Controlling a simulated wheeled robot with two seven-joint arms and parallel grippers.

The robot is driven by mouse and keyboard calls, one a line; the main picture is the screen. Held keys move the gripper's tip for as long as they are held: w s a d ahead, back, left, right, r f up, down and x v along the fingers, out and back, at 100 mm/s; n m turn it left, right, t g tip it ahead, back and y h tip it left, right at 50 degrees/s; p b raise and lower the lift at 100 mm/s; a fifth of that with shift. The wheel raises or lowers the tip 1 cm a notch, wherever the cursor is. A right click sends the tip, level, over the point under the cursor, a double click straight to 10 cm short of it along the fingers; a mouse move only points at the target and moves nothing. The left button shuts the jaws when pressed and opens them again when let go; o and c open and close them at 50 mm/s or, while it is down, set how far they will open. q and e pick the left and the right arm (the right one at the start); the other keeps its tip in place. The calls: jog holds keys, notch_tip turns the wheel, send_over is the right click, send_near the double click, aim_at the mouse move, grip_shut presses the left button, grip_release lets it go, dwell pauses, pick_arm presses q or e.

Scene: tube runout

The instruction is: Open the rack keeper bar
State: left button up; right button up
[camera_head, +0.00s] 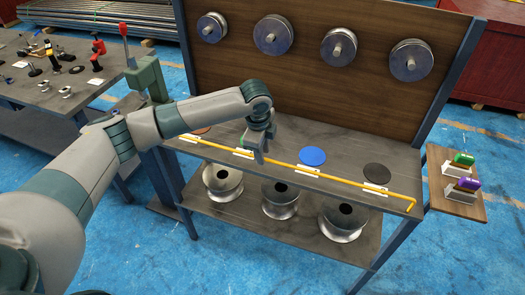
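The yellow keeper bar (335,178) runs along the front edge of the rack's upper shelf (345,158), from behind my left arm to a bent end near the right corner. It lies across the front of the shelf. My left gripper (258,148) points down at the bar, left of its middle, and its fingers overlap the bar in the picture. I cannot tell whether the fingers touch or grip it, or how far apart they are. My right gripper is out of view.
Several metal reels (340,47) hang on the brown back panel (310,85). Silver spools (343,220) stand on the lower shelf. Blue (313,156) and black (377,173) discs lie on the upper shelf. A side shelf (455,205) holds green and purple rolls.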

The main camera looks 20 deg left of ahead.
pick_arm(q)
jog(key=shift+w+f, duration=0.1)
jog(key=shift+f, duration=0.35)
grip_shut()
